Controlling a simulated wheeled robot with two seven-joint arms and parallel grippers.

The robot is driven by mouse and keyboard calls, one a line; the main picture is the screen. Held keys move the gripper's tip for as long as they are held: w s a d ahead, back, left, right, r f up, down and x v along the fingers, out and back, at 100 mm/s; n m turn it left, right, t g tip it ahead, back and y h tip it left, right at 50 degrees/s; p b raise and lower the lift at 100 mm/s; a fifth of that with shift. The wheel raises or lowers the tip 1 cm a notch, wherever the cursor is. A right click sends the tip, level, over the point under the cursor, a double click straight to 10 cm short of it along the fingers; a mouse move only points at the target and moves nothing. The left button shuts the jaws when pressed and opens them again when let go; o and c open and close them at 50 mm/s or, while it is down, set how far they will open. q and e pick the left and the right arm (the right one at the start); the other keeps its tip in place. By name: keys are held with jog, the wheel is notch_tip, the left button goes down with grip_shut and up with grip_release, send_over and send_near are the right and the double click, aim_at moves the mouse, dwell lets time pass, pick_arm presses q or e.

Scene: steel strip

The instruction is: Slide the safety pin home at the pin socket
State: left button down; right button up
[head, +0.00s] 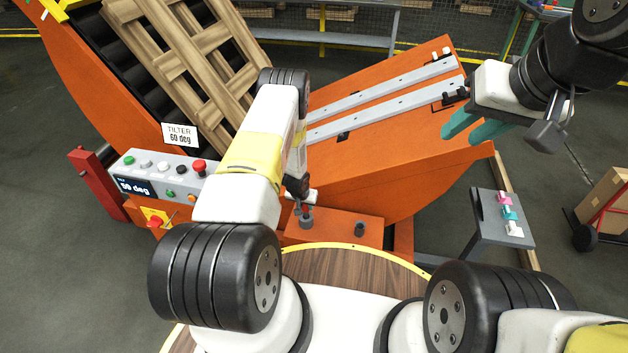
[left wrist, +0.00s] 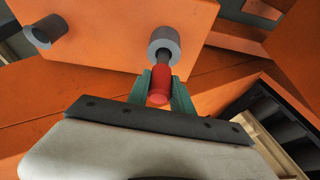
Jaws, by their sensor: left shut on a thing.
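The safety pin has a red grip (left wrist: 159,88) and a dark shaft. My left gripper (left wrist: 160,92) is shut on the red grip, with one teal finger on each side. The shaft points at a grey round socket (left wrist: 165,41) on the orange block, and its tip appears to be at or in the socket's mouth; how deep, I cannot tell. In the head view this socket (head: 306,221) is below my left gripper (head: 302,205), whose fingers are mostly hidden by my arm. My right gripper (head: 475,129) is open and empty, in the air beside the tilter's orange deck.
A second grey socket (left wrist: 46,33) sits on the same block and shows in the head view (head: 360,229). A control panel (head: 160,178) with buttons stands left of my left arm. A grey stand (head: 500,215) with small coloured pieces is at the right. A wooden pallet (head: 190,60) leans behind.

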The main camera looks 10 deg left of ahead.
pick_arm(q)
jog(key=shift+f, duration=0.5)
jog(key=c, duration=1.1)
grip_release()
jog(key=shift+o, duration=0.2)
jog(key=v, duration=0.7)
jog(key=shift+s+r, duration=0.2)
jog(key=shift+r, duration=0.1)
